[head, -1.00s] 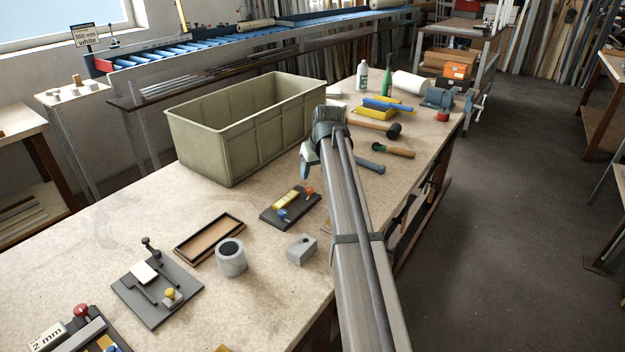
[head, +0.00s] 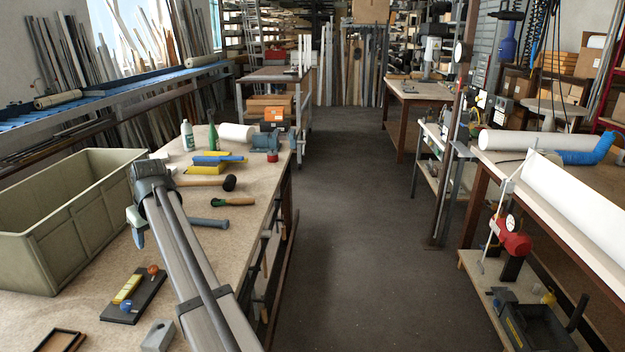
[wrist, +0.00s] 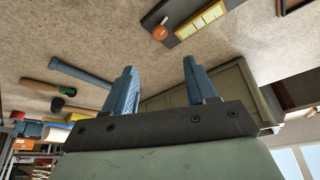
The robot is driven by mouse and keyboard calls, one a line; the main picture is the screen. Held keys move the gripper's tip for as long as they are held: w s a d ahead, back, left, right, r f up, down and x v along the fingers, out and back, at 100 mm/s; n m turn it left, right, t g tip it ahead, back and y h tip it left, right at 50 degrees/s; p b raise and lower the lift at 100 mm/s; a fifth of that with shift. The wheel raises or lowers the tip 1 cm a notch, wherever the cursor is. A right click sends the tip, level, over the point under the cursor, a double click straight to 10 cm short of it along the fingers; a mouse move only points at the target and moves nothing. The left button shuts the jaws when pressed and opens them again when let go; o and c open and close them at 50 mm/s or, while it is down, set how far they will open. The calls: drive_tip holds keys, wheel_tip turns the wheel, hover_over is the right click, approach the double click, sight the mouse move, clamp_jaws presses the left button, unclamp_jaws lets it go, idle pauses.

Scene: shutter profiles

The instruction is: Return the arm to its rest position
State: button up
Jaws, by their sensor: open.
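My gripper (wrist: 160,85) is open and empty in the wrist view, its two blue fingers well apart. In the head view my arm reaches over the workbench (head: 215,265), and the gripper (head: 137,228) hangs above the bench beside the big olive bin (head: 75,215). The fingers show only in part there. Nothing is held. The bin also shows behind the fingers in the wrist view (wrist: 240,85).
Near the gripper lie a mallet (head: 228,183), a blue-handled tool (head: 208,222) and a dark board with yellow and orange parts (head: 133,297). A grey block (head: 158,337) sits near the front edge. The floor aisle (head: 345,220) to the right is clear.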

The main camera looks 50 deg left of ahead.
drive_tip(key=shift+w, duration=0.1)
